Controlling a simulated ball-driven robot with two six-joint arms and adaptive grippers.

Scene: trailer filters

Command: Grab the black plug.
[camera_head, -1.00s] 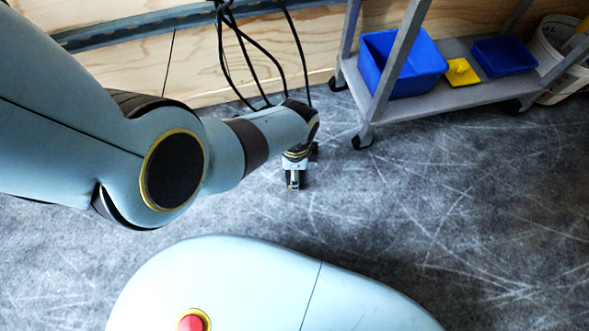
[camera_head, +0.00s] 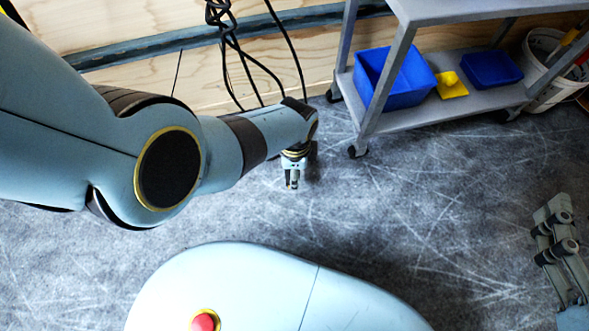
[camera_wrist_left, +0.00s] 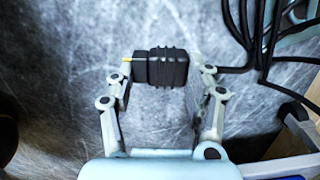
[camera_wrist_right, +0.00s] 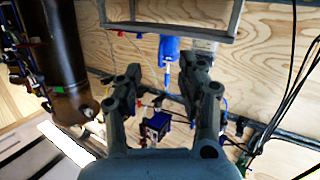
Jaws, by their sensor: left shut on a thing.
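The black plug (camera_wrist_left: 163,68) is a ribbed black block with a small yellow mark at its left end. In the left wrist view it sits between the fingertips of my left gripper (camera_wrist_left: 165,74), which is shut on it. In the head view my left gripper (camera_head: 292,182) hangs over the grey floor, and the plug is too small to make out there. My right gripper (camera_head: 554,222) is at the right edge of the head view. In the right wrist view my right gripper (camera_wrist_right: 160,75) is open, with nothing between its fingers.
A grey cart (camera_head: 440,108) with blue bins (camera_head: 410,82) and a yellow item (camera_head: 451,85) stands at upper right, beside a white bucket (camera_head: 549,70). Black cables (camera_head: 240,55) hang before the wooden wall (camera_head: 130,80). The scratched floor (camera_head: 420,210) is clear in the middle.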

